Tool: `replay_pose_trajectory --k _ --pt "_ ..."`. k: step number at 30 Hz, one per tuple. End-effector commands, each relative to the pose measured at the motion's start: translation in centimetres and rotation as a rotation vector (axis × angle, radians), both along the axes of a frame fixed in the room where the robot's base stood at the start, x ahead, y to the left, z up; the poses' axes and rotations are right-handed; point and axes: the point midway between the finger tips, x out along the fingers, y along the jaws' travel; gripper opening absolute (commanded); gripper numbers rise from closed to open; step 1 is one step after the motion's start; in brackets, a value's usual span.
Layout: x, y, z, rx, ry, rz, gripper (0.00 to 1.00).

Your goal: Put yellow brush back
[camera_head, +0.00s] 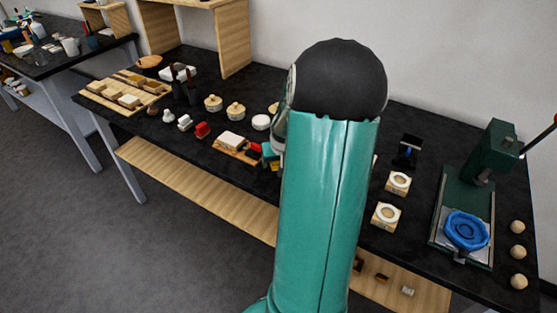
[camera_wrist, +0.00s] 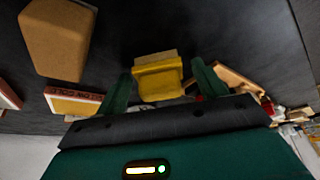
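The yellow brush (camera_wrist: 158,80) shows in the wrist view, a yellow body with a paler tan strip along its far edge. My gripper (camera_wrist: 163,84) has its two green fingers spread on either side of the brush. A narrow dark gap shows at the left finger; I cannot tell whether the right finger touches it. In the head view my arm hides most of the gripper and the brush.
In the wrist view a tan block (camera_wrist: 57,38), a red-edged pale block (camera_wrist: 73,103) and a wooden piece (camera_wrist: 235,82) lie nearby.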

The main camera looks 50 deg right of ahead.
Motion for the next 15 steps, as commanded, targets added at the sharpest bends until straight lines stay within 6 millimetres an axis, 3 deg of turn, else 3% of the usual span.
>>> replay_pose_trajectory --k 8,15 --pt "0.0 0.0 0.1 0.000 0.000 0.000 0.70" --pt "-0.7 0.5 2.4 -0.003 -0.001 -0.002 0.70"
